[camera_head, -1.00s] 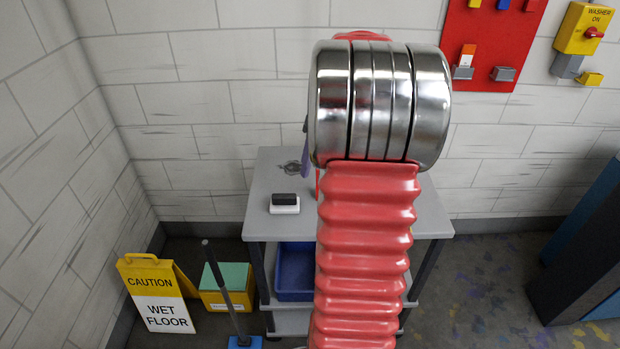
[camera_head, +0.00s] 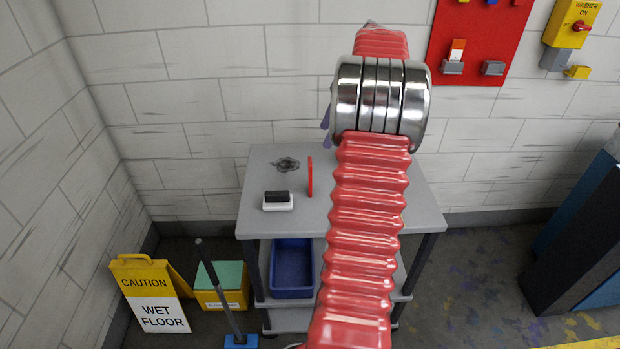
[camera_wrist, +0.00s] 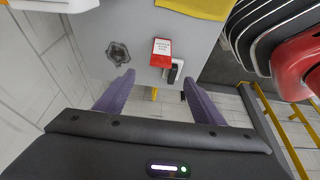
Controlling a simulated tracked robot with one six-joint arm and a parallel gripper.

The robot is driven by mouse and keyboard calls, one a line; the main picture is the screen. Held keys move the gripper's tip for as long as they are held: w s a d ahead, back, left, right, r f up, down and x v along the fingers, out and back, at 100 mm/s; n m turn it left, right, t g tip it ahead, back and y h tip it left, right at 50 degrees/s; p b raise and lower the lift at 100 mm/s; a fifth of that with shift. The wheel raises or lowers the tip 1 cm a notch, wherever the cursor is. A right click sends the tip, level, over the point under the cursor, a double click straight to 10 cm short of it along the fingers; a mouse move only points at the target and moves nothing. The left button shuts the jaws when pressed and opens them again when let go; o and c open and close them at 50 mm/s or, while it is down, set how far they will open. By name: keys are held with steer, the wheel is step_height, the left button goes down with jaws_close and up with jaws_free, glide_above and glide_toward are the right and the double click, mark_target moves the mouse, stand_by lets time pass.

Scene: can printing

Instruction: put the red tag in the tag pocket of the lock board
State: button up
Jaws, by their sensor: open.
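The red tag (camera_head: 310,176) stands upright and thin on the grey cart top in the head view. The wrist view shows the tag (camera_wrist: 161,59) with a white lettered upper part, just ahead of my fingertips and roughly centred between them. My gripper (camera_wrist: 158,78) is open and empty, its purple fingers apart. In the head view my red arm hides most of it. The red lock board (camera_head: 480,40) hangs on the back wall with two grey pockets. The left pocket (camera_head: 452,68) has an orange-and-white piece in it; the right pocket (camera_head: 493,68) looks empty.
A black-and-white block (camera_head: 278,201) and a dark ring-like mark (camera_head: 286,164) are near the tag on the cart (camera_head: 262,225). A yellow washer switch box (camera_head: 571,24) is right of the board. A wet-floor sign (camera_head: 150,293) and yellow bucket (camera_head: 222,299) stand left of the cart.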

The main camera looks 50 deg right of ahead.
mark_target(310, 165)
steer(key=x, duration=0.8)
steer(key=shift+f, duration=0.3)
steer(key=shift+a, duration=0.1)
steer(key=shift+x, duration=2.6)
steer(key=c, duration=1.2)
steer(key=shift+r, duration=0.15)
